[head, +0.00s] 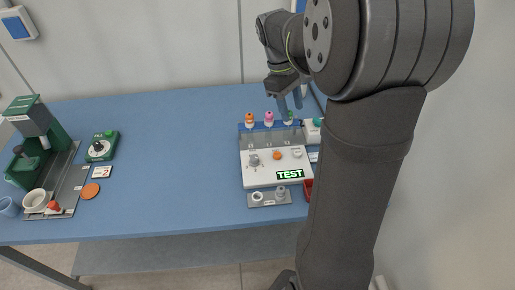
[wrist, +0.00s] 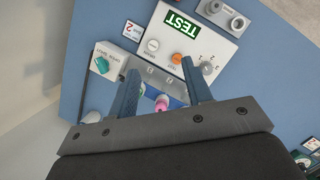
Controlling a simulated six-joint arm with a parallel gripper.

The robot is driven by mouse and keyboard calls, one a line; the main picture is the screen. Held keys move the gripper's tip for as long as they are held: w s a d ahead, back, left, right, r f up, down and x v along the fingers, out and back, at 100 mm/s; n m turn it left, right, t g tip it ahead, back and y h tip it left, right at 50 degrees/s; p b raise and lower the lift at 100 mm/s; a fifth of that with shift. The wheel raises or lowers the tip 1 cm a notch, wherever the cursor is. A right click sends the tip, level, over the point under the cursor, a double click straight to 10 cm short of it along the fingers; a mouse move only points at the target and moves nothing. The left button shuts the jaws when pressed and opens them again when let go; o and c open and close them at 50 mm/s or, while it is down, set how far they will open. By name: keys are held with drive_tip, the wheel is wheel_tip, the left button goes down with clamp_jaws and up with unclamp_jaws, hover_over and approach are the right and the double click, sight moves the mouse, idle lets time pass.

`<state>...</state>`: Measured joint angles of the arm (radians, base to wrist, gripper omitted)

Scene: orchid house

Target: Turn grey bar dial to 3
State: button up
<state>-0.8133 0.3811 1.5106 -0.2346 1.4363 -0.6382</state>
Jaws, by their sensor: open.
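The grey bar dial (head: 254,160) sits at the left of the white panel (head: 262,180) in the head view. In the wrist view the dial (wrist: 206,68) lies just beyond the right fingertip, with small numerals around it. I cannot tell which numeral its bar points at. My gripper (head: 292,111) is open and empty above the back of the panel, behind and to the right of the dial. In the wrist view my gripper (wrist: 160,68) has its fingers spread wide, with nothing between the tips touching them.
An orange button (head: 277,155) and a green TEST sign (head: 290,174) are on the panel. Orange and pink-topped bottles (head: 249,119) stand behind it. A green-knobbed box (wrist: 103,64) is close by.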

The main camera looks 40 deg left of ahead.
sight(254, 157)
drive_tip(key=s+a+f+n+t, duration=0.15)
drive_tip(key=s+a+n, duration=0.35)
drive_tip(key=s+a, duration=0.7)
drive_tip(key=shift+g+h, duration=0.25)
drive_tip(key=shift+h, duration=0.05)
drive_tip(key=x, duration=0.6)
drive_tip(key=w+a+x, duration=0.1)
drive_tip(key=x, duration=0.4)
drive_tip(key=w+x, duration=0.1)
drive_tip(key=x, duration=0.5)
drive_tip(key=shift+w+a+f, duration=0.1)
drive_tip(key=shift+a+f, duration=0.05)
drive_tip(key=shift+f, duration=0.35)
drive_tip(key=shift+c, duration=0.5)
drive_tip(key=c, duration=0.9)
